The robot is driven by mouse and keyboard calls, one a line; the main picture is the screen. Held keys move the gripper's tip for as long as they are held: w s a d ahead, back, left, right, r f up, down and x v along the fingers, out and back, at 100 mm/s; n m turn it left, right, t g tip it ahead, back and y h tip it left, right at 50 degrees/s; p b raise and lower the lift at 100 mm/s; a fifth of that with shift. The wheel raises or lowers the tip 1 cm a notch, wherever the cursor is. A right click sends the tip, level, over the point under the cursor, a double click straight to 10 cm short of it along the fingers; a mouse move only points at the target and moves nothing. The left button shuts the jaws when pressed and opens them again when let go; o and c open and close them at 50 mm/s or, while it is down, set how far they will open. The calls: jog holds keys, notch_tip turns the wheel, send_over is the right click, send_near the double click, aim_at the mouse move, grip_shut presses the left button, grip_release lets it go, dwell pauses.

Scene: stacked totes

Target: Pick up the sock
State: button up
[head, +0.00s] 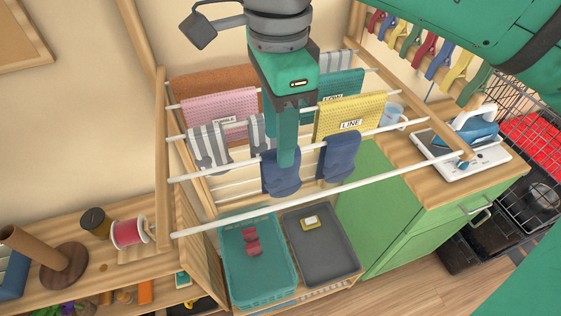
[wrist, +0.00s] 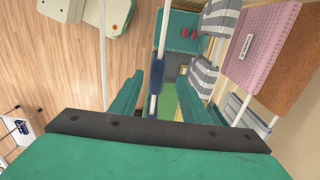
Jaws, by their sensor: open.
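Two navy blue socks hang over a front rod of the drying rack: the left sock (head: 281,184) and the right sock (head: 340,158). My gripper (head: 286,160) reaches down from above at the left sock and hides part of it. In the wrist view its two fingers (wrist: 171,82) are open, with a white rod and a narrow navy strip (wrist: 152,106) of sock between or just beyond them. I cannot tell whether they touch the sock. Grey-and-white striped pieces (head: 208,148) hang to the left; they also look like socks.
Pink (head: 218,107) and yellow (head: 350,118) cloths hang on the rack rods behind. Below stand a teal basket (head: 236,285) and a grey tray (head: 325,262). A green cabinet (head: 385,225) with an iron (head: 478,130) on top is at the right.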

aim_at(281, 171)
jog(key=f, duration=0.3)
jog(key=shift+w+f, duration=0.1)
jog(key=shift+w, duration=0.1)
jog(key=shift+s+f, duration=0.15)
jog(key=shift+f, duration=0.05)
jog(key=shift+s+d+f, duration=0.1)
jog(key=shift+s+f, duration=0.1)
jog(key=shift+f, duration=1)
jog(key=shift+s+d+f, duration=0.1)
jog(key=shift+s+f, duration=0.05)
jog(key=shift+f, duration=1)
jog(key=shift+w+a, duration=0.1)
grip_shut()
